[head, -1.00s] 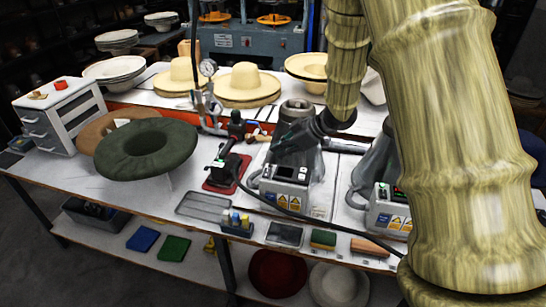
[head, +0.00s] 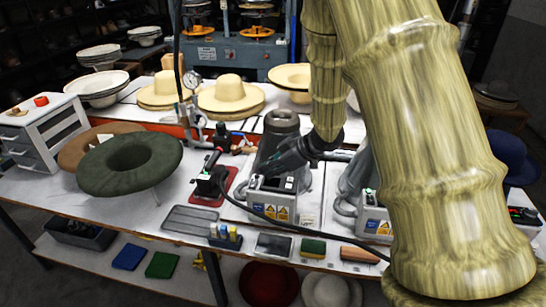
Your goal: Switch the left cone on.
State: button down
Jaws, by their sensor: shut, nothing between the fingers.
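The left cone (head: 281,126) is a dark grey steaming cone. Its grey control box (head: 272,209) stands in front of it, with blue and yellow warning labels and small controls on top. My gripper (head: 261,171) is shut and empty, with its tips low over the left part of the box top. I cannot tell whether the tips touch a switch, and the gripper covers part of the cone and box top. The right cone (head: 353,178) and its control box (head: 374,221) are partly hidden by my arm.
A dark green hat (head: 160,165) and a red-based tool (head: 215,192) stand left of the box. A black hose (head: 300,230) crosses in front of it. A grey tray (head: 188,220), brushes and blocks lie along the front edge. Straw hats (head: 232,94) stand behind.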

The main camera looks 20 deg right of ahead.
jog(key=s+a+f+m+h, duration=0.1)
jog(key=s+f+m, duration=0.1)
jog(key=s+f, duration=0.2)
jog(key=s+a+f+m+h, duration=0.1)
jog(key=s+f, duration=0.3)
jog(key=f, duration=0.7)
jog(key=s+a+f+m+h, duration=0.1)
jog(key=s+a+f+m, duration=0.1)
jog(key=f, duration=0.5)
jog(key=shift+s+a+f+m+g, duration=0.2)
jog(key=shift+s+a, duration=0.1)
jog(key=shift+s, duration=0.3)
jog(key=shift+s+a+f+m+g, duration=0.15)
jog(key=shift+s+a+m+g, duration=0.1)
jog(key=shift+s, duration=0.35)
jog(key=s+f+m+g+h+b, duration=0.1)
jog(key=s+f, duration=0.4)
jog(key=s, duration=0.4)
jog(key=s+a+f+m+g+h+b, duration=0.1)
jog(key=s+f+m+g+b, duration=0.1)
jog(key=s+f, duration=0.4)
jog(key=s+f+m+g+h+b, duration=0.1)
jog(key=s+f, duration=0.5)
jog(key=s, duration=0.6)
jog(key=shift+s+a+g+h, duration=0.3)
jog(key=shift+g+h, duration=0.1)
jog(key=shift+g, duration=0.25)
